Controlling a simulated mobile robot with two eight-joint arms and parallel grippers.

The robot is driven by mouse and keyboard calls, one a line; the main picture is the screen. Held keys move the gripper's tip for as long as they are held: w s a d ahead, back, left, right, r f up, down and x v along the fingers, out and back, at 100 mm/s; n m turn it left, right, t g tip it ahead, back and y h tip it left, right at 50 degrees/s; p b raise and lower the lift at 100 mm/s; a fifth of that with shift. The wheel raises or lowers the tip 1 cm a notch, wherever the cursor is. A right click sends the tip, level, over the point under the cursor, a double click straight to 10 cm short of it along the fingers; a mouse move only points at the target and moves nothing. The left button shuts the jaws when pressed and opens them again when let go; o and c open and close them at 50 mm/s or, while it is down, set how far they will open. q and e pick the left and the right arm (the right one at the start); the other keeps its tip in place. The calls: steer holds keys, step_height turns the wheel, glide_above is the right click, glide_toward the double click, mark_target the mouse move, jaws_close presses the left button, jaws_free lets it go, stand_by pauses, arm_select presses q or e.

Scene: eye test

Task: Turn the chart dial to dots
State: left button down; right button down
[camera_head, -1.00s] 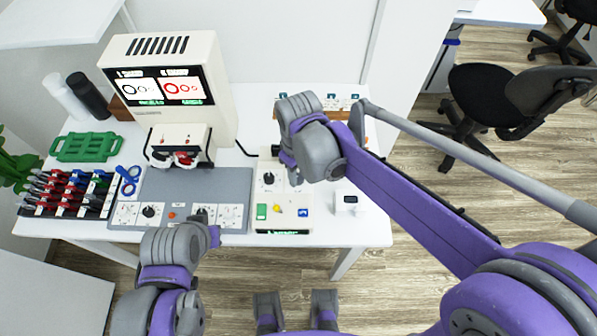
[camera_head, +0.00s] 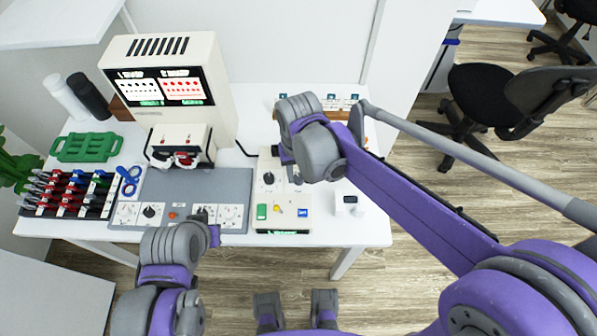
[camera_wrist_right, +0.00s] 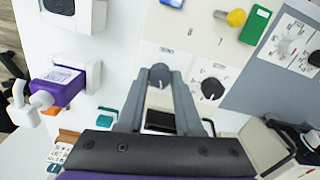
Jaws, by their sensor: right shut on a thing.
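The chart screen (camera_head: 162,91) on the cream cabinet (camera_head: 215,55) shows rows of black dots on its left half and red dots on its right half. The gripped dial (camera_wrist_right: 159,75), a grey knob taken as the chart dial, is on the cream control box (camera_head: 285,231). In the right wrist view, my right gripper (camera_wrist_right: 159,83) is shut on this knob. In the head view my right wrist largely hides it. My left gripper (camera_head: 211,232) hangs at the front edge of the grey panel (camera_head: 190,185); its fingers do not show clearly.
A second dial (camera_wrist_right: 212,88) is beside the gripped one.

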mark_target(299, 177)
steer(key=shift+m, duration=0.3)
steer(key=c, duration=0.6)
jaws_free()
arm_select(q)
steer(key=shift+w+r+p, duration=0.15)
steer(key=shift+r+p, duration=0.4)
steer(key=shift+r, duration=0.05)
arm_select(e)
step_height(299, 177, up, 11)
steer(key=shift+f, duration=0.1)
arm_select(q)
steer(key=r+p, duration=0.1)
steer(key=r, duration=0.1)
steer(key=w+r+p, duration=0.1)
steer(key=p, duration=0.1)
steer(key=shift+r, duration=0.4)
arm_select(e)
steer(key=s+d+f+t, duration=0.1)
steer(key=s+d+f, duration=0.1)
steer(key=d, duration=0.3)
steer(key=s+d+f+t, duration=0.2)
steer(key=s+d, duration=0.3)
steer(key=s+d+f+t, duration=0.2)
steer(key=s+d, duration=0.2)
steer(key=d, duration=0.1)
steer(key=shift+s+d+m, duration=0.2)
steer(key=shift+s+m, duration=0.05)
steer(key=shift+m, duration=0.15)
